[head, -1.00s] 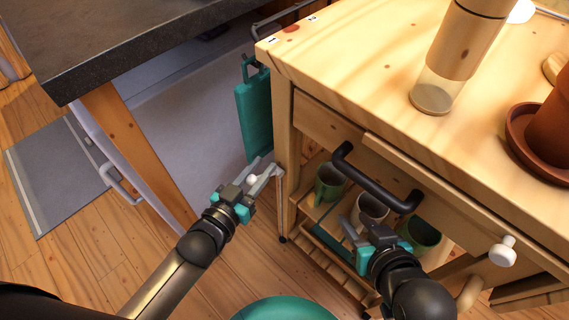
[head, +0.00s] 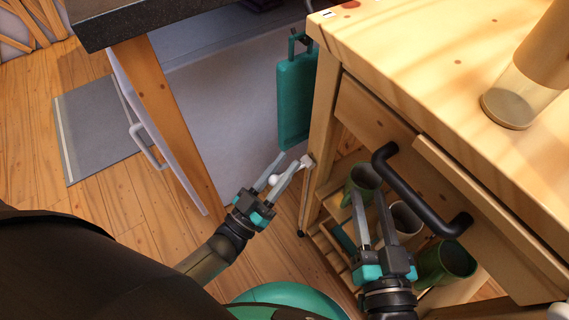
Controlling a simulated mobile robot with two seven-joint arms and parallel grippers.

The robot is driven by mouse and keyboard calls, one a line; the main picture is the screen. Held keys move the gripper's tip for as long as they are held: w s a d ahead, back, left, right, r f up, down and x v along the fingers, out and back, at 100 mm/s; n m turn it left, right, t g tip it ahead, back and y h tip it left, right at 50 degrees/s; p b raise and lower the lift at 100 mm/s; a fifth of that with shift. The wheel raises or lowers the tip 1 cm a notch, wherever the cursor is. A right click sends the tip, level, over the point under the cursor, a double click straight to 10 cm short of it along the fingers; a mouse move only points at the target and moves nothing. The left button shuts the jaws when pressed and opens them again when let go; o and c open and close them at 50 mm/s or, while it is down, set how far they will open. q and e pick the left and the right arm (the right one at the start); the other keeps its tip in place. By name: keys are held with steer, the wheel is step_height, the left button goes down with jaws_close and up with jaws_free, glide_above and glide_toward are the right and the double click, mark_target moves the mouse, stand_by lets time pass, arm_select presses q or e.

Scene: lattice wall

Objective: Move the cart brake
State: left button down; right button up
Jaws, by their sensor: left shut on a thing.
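The wooden cart (head: 325,120) stands at the right. Its brake shows as a small white knob (head: 273,181) and a pale pivot (head: 307,161) on the near left leg; the bar between them is mostly hidden by a finger. My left gripper (head: 281,174) is shut on the brake, with the white knob between its fingers. My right gripper (head: 369,192) is open and empty, its fingers pointing up in front of the cart's shelf, below the black handle (head: 420,190).
Green and white mugs (head: 445,262) stand on the cart's shelf near my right gripper. A teal board (head: 297,100) hangs at the cart's left side. A dark counter (head: 140,20) is at the upper left. A clear jar (head: 510,100) stands on the cart top.

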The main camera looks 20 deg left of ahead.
arm_select(q)
steer(key=shift+f+t, duration=0.2)
steer(key=shift+t, duration=0.2)
stand_by(0.3)
steer(key=c, duration=0.9)
jaws_free()
steer(key=v, duration=1.5)
steer(key=shift+f, duration=0.1)
